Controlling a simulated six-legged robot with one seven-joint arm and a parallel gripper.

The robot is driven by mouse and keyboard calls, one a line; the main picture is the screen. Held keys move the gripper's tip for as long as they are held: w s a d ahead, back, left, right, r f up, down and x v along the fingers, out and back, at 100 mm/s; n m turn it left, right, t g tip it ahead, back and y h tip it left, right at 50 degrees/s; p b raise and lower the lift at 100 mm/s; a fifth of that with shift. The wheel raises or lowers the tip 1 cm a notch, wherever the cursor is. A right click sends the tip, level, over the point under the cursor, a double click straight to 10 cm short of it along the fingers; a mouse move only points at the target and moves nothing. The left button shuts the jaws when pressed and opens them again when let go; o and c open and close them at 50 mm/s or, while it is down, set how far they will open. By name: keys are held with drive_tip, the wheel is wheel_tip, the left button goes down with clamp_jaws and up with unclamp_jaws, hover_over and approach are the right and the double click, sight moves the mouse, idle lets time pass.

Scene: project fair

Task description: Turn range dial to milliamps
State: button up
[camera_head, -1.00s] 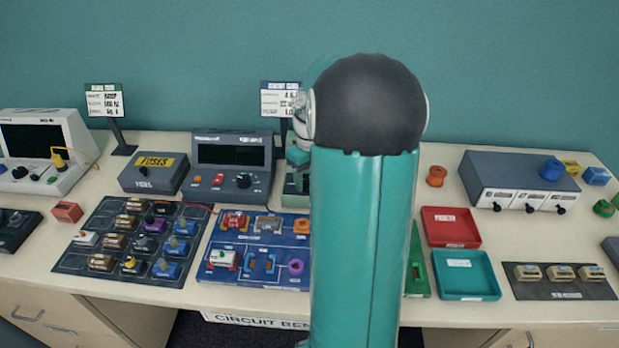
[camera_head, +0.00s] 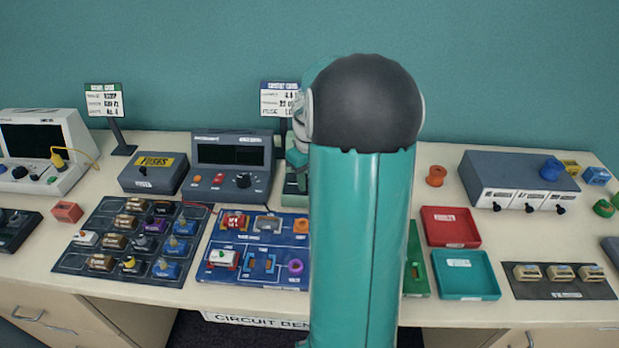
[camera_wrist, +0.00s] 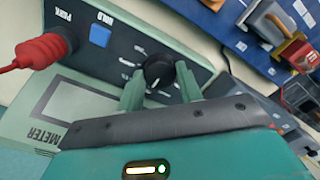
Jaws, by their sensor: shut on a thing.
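The range dial (camera_wrist: 158,71) is a round black knob with a pale pointer mark on the green meter (camera_wrist: 38,130), seen in the wrist view. Small white labels ring it, too blurred to read. My gripper (camera_wrist: 158,82) has its two green fingers on either side of the dial and is shut on it. In the head view a little of the green meter (camera_head: 291,184) shows behind my arm. The dial and fingertips are hidden there.
A blue button (camera_wrist: 100,35) and a red plug with its lead (camera_wrist: 42,50) sit on the meter's panel near the dial. The blue circuit board (camera_head: 215,273) lies in front. A grey instrument (camera_head: 232,170) stands close to the left.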

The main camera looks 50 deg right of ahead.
drive_tip(key=m, duration=1)
drive_tip(key=shift+r+m, duration=0.1)
drive_tip(key=shift+m, duration=0.3)
drive_tip(key=m, duration=1)
idle(0.3)
drive_tip(key=o, duration=1)
